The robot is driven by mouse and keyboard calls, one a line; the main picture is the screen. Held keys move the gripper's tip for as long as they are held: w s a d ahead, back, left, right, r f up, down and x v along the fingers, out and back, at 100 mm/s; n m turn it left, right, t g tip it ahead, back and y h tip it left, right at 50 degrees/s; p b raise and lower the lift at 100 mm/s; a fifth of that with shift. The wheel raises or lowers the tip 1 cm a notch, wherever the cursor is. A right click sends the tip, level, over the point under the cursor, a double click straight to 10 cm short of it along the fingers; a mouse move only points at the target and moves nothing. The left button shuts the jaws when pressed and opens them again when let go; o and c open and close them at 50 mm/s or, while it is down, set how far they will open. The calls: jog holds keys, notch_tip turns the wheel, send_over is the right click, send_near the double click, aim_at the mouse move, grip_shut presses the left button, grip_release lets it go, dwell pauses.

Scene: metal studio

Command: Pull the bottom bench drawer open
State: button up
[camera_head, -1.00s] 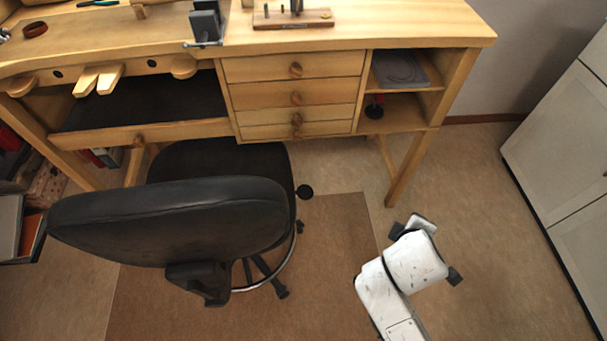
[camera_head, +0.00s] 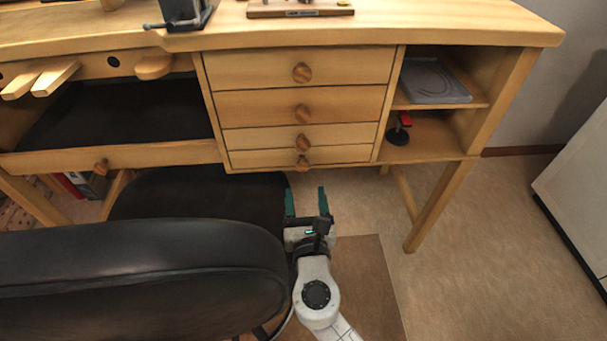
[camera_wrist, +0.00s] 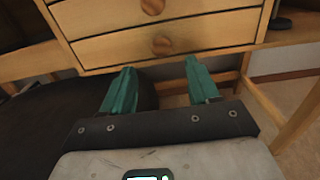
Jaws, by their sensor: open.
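The bottom bench drawer (camera_head: 270,157) is the lowest in a stack of wooden drawers, and its front looks flush with the others. Its round wooden knob (camera_head: 302,164) sits at the lower middle of the stack. In the wrist view the bottom drawer (camera_wrist: 205,36) and its knob (camera_wrist: 162,45) show above my gripper. My gripper (camera_head: 305,203) has teal fingers, spread apart and empty, below the drawer stack. In the wrist view my gripper (camera_wrist: 160,90) points toward the drawer front, with the knob ahead between the fingers and apart from them.
A black office chair (camera_head: 140,270) stands close at the left, its seat next to my gripper. Open shelves (camera_head: 435,140) and a bench leg (camera_head: 440,205) are to the right. A white cabinet (camera_head: 580,190) stands at the far right. The floor between is clear.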

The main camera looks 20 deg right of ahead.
aim_at(303, 167)
jog(key=b+x, duration=0.1)
jog(key=x, duration=0.7)
jog(key=shift+f, duration=0.1)
jog(key=shift+c, duration=0.3)
grip_shut()
